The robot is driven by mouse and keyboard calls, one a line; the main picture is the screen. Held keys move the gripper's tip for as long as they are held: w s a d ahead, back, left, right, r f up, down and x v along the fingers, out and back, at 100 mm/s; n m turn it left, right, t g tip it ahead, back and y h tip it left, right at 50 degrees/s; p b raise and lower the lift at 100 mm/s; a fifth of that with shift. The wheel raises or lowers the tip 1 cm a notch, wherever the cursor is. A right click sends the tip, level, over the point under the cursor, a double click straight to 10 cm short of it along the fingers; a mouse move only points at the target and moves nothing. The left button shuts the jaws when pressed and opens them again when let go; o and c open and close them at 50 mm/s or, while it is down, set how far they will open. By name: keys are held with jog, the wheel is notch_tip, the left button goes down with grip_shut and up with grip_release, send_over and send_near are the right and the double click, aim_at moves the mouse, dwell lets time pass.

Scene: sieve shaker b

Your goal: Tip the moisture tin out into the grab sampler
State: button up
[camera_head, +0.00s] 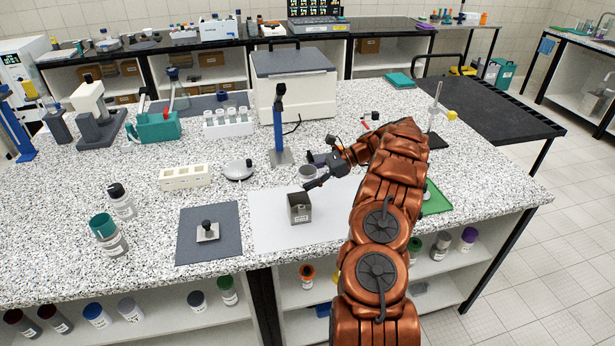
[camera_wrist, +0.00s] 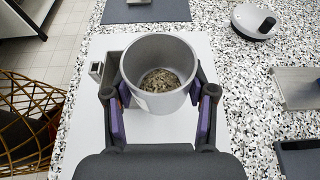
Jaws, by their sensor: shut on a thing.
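The moisture tin is a grey open cylinder (camera_head: 308,172) with loose brownish-grey granular material at its bottom, seen in the wrist view (camera_wrist: 160,100). My gripper (camera_head: 313,171) is shut on it, with a purple-padded finger on each side in the wrist view (camera_wrist: 160,112). The tin looks about upright. The grab sampler appears to be the grey square box (camera_head: 299,209) with a dark open top, standing on the white sheet. It lies just in front of the tin in the head view. In the wrist view the box (camera_wrist: 96,70) is left of the tin, partly hidden by it.
The white sheet (camera_head: 270,230) has bare room around the box. A dark mat (camera_head: 190,245) with a small knobbed metal piece (camera_head: 207,231) lies left. A blue stand (camera_head: 279,120) rises behind the tin. A white knobbed disc (camera_head: 239,170) and cream block (camera_head: 184,177) sit further left.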

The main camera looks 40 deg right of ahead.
aim_at(307, 177)
jog(key=shift+s+a+r+n+t+h, duration=0.25)
jog(key=shift+n+h, duration=0.2)
jog(key=shift+h, duration=0.3)
jog(key=shift+s+a+r+n+h, duration=0.15)
jog(key=shift+a+n+h, duration=0.25)
jog(key=shift+h, duration=0.4)
jog(key=shift+s+a+r+n+t+h, duration=0.2)
jog(key=shift+n+h, duration=0.25)
jog(key=shift+h, duration=0.3)
jog(key=shift+w+h, duration=0.2)
jog(key=shift+h, duration=0.1)
jog(key=shift+f+b, duration=0.1)
jog(key=shift+b, duration=0.3)
jog(key=shift+n+t+h+b, duration=0.35)
jog(key=shift+n+h+b, duration=0.2)
jog(key=shift+b, duration=0.55)
jog(key=shift+h+b, duration=0.35)
jog(key=shift+b, duration=0.3)
jog(key=n+t+h+b, duration=0.1)
jog(key=h+b, duration=0.1)
jog(key=b, duration=0.7)
jog(key=shift+a+n+h, duration=0.1)
jog(key=shift+n+h, duration=0.25)
jog(key=shift+h, duration=0.05)
jog(key=shift+t+b, duration=0.3)
jog(key=shift+b, duration=0.2)
